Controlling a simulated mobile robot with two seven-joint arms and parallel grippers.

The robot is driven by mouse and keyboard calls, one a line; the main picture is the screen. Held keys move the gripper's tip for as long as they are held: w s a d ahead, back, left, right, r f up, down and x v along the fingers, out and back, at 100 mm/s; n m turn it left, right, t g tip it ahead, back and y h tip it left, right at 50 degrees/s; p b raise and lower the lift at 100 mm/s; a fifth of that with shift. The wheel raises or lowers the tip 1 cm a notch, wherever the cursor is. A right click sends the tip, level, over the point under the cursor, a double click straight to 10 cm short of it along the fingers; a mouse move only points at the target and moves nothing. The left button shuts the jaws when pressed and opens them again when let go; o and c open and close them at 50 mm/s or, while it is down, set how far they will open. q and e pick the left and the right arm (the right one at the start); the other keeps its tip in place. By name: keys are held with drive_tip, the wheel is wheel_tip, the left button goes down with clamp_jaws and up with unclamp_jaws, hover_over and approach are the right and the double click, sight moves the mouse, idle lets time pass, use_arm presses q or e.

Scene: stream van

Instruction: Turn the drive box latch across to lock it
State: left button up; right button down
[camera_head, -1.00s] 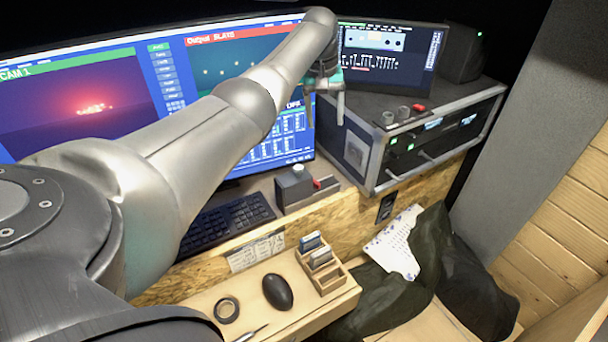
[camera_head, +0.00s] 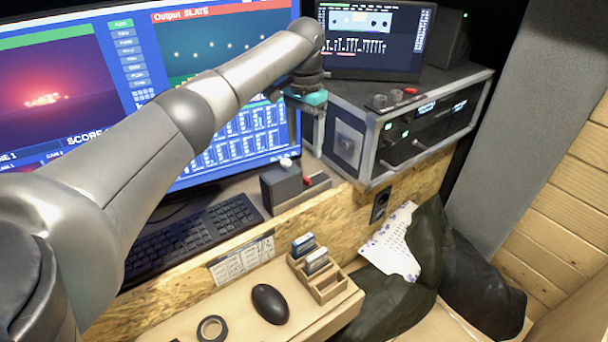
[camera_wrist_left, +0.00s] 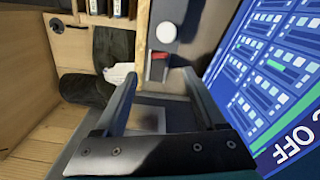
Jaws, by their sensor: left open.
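A small dark grey box (camera_head: 280,187) with a white knob (camera_head: 286,162) on top stands on the desk ledge, right of the keyboard. I take it for the drive box. A red lever (camera_head: 316,180) sticks out at its right side; the lever (camera_wrist_left: 157,68) and knob (camera_wrist_left: 166,32) also show in the left wrist view. My left gripper (camera_head: 313,140) is above and behind the lever, beside the rack case's left side. In the left wrist view its fingers (camera_wrist_left: 160,78) are apart and empty, with the lever beyond the tips. My right gripper is out of view.
The rack case (camera_head: 400,130) stands close right of the gripper, the large monitor (camera_head: 240,140) close left. A keyboard (camera_head: 190,240), a mouse (camera_head: 270,304), a tape roll (camera_head: 212,329) and a card holder (camera_head: 325,280) lie nearer. A dark cloth (camera_head: 400,290) hangs at right.

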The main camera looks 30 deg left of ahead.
sight(304, 177)
use_arm(q)
wheel_tip(304, 177, down, 9)
drive_tip(key=shift+f+b, duration=0.15)
drive_tip(key=shift+b, duration=0.45)
drive_tip(key=shift+c, duration=0.4)
clamp_jaws()
